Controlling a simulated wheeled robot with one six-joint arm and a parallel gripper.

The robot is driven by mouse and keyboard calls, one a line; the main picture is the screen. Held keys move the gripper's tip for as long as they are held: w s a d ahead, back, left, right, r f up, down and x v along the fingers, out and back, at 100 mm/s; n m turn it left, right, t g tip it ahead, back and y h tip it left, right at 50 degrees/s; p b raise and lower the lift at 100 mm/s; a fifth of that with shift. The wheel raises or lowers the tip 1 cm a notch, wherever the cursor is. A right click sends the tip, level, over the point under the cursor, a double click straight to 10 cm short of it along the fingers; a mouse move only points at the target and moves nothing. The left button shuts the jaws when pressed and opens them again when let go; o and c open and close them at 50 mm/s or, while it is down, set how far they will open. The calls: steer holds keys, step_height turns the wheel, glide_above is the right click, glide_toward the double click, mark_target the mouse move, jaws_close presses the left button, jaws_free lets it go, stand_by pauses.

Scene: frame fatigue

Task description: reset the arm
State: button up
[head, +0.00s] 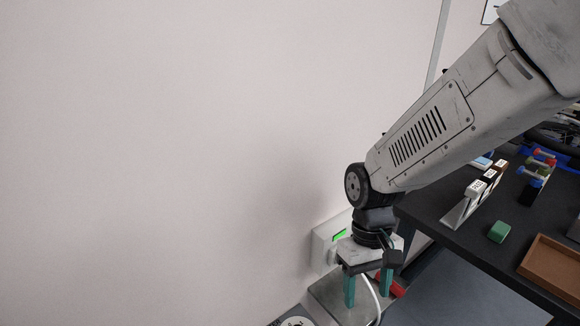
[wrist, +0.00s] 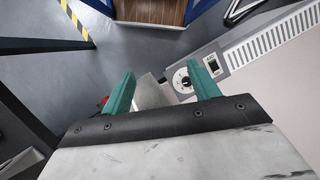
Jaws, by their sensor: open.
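My gripper (head: 368,290) hangs at the end of my grey arm, pointing down, in the lower middle of the head view. Its two teal fingers are apart. In the wrist view my gripper (wrist: 160,90) is also open, and I see nothing held between the fingers. In the head view it is close in front of a white wall box (head: 323,247) with a green light, partly hidden by the gripper. A grey surface lies below the fingers, and a red thing (head: 392,285) shows behind them. I cannot tell whether the fingers touch anything.
A dark table (head: 455,232) at right holds a green block (head: 499,231), a brown tray (head: 552,268) and a rack of tagged items (head: 478,190). A pale wall (head: 150,150) fills the left. The wrist view shows a panel with a round dial (wrist: 183,80) and open grey floor (wrist: 150,45).

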steer(key=s+d+r+m+t, duration=0.2)
steer(key=s+d+r, duration=0.3)
steer(key=r, duration=0.3)
steer(key=s+d+r+m+t, duration=0.1)
steer(key=s+d+r+t, duration=0.2)
steer(key=d+r, duration=0.4)
step_height(320, 180, up, 2)
steer(key=shift+s+r+m, duration=0.1)
steer(key=shift+s+m, duration=0.3)
steer(key=shift+s, duration=0.45)
stand_by(0.4)
